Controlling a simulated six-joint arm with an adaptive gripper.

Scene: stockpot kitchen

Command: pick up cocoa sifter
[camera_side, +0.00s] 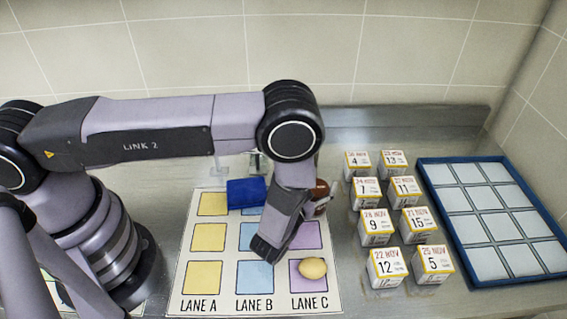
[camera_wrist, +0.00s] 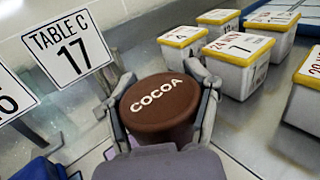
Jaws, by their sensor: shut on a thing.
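The cocoa sifter (camera_wrist: 160,100) is a brown round container with COCOA in white on its lid. In the wrist view my gripper (camera_wrist: 163,107) has a finger on each side of it and is shut on it. In the side view the sifter (camera_side: 320,190) shows only in part, reddish brown, behind my wrist. It is over or near the far end of the lane C column; my fingers are hidden there. I cannot tell whether the sifter touches the surface below.
A lane mat (camera_side: 175,290) carries a blue object (camera_side: 246,192) and a yellow egg-shaped thing (camera_side: 313,268). Several white date boxes (camera_side: 386,268) stand right of it, close to the sifter. A blue-rimmed tray (camera_side: 430,190) lies far right. A TABLE C 17 sign (camera_wrist: 70,47) stands behind.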

